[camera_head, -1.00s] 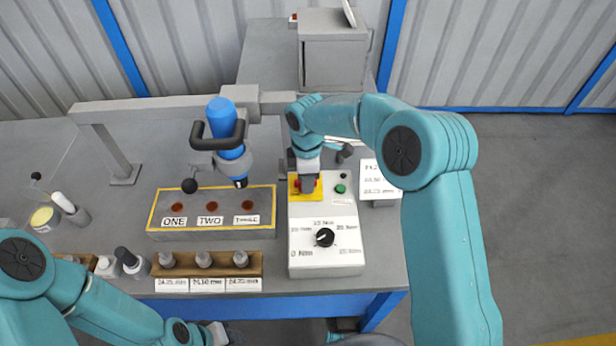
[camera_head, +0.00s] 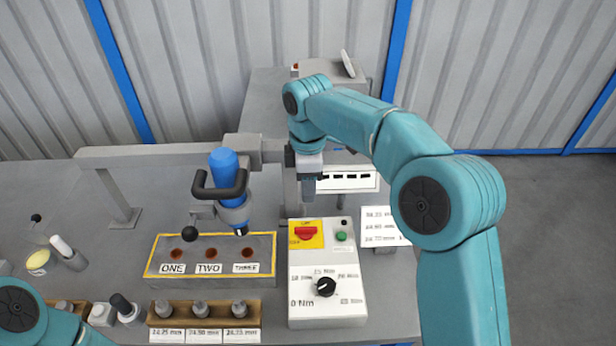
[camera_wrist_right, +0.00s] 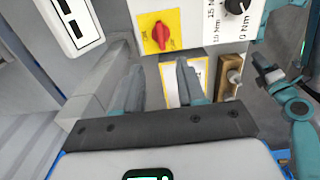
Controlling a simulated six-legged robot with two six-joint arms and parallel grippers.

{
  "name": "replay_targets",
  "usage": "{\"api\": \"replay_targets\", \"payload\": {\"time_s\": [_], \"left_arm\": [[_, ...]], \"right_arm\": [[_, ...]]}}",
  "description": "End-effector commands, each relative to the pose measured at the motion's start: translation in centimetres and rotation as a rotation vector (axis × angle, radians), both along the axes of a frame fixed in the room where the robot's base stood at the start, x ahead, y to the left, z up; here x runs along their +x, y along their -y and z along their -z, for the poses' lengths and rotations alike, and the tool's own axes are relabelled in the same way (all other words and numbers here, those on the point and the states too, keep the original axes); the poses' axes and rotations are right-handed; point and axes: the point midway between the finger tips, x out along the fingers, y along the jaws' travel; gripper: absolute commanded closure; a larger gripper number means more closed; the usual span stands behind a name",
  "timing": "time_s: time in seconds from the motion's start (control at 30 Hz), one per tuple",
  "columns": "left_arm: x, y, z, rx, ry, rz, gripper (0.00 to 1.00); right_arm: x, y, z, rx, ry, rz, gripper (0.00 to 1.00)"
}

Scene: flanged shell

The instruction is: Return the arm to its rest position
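My right arm reaches in from the right in the head view. Its gripper (camera_head: 308,190) hangs pointing down above and behind the control box (camera_head: 327,265), clear of the red rotary switch (camera_head: 306,233) on its yellow plate. In the right wrist view, the two fingers of this gripper (camera_wrist_right: 158,88) are apart with nothing held between them, and the red switch (camera_wrist_right: 161,35) lies beyond them. My left arm shows only in the lower left corner of the head view, its gripper out of that frame. In the right wrist view, the left gripper (camera_wrist_right: 266,70) shows small at the right.
A blue tool with black handles (camera_head: 222,185) hangs from a grey beam (camera_head: 150,153) left of my right gripper. Below stand a yellow-edged block (camera_head: 210,272) labelled ONE, TWO, THREE and a wooden socket rack (camera_head: 200,312). A sign stand (camera_head: 385,228) is right of the box.

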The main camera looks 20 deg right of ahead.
Motion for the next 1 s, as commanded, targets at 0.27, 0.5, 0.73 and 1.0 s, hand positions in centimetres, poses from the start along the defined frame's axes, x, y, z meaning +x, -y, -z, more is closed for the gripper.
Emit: {"api": "replay_targets", "payload": {"time_s": [0.27,0.5,0.73,1.0], "left_arm": [[0.0,0.0,-0.2,0.000,0.000,0.000,0.57],[0.0,0.0,-0.2,0.000,0.000,0.000,0.57],[0.0,0.0,-1.1,0.000,0.000,0.000,0.57],[0.0,0.0,-6.5,0.000,0.000,0.000,0.57]], "right_arm": [[0.0,0.0,-1.6,0.000,-0.001,-0.001,0.61],[0.0,0.0,-1.6,0.000,-0.001,-0.001,0.61],[0.0,0.0,-2.5,0.000,0.000,0.000,0.61],[0.0,0.0,-7.9,0.000,0.000,0.000,0.61]]}}
